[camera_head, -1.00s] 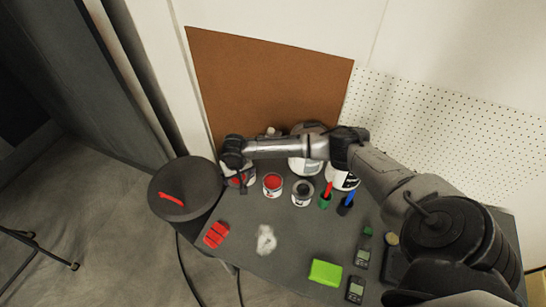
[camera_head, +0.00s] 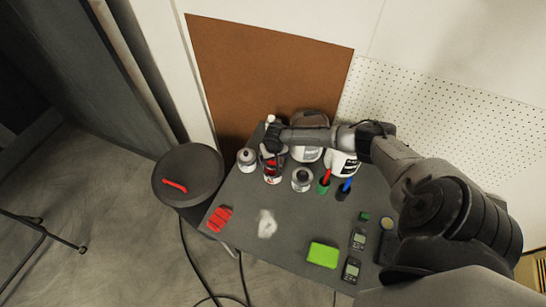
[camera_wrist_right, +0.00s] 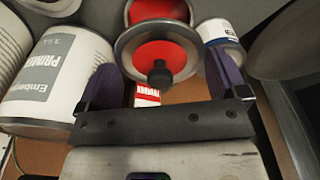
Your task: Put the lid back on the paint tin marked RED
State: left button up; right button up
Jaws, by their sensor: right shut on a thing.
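The red-marked paint tin (camera_head: 272,178) stands on the grey table, under my right gripper (camera_head: 272,147). My left gripper is not in view.
A small tin (camera_head: 246,160) stands left of the red one and a grey-topped tin (camera_head: 301,180) right of it. A large primer tin (camera_wrist_right: 58,75) is close beside the fingers. Brush pots (camera_head: 323,187) stand further right.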

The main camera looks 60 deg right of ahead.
aim_at(273, 161)
jog(key=shift+f+b, duration=1.85)
jog(key=shift+f, duration=0.65)
jog(key=shift+p, duration=0.35)
jog(key=shift+a+p, duration=0.1)
jog(key=shift+p, duration=0.3)
dwell(0.3)
jog(key=shift+f, duration=0.1)
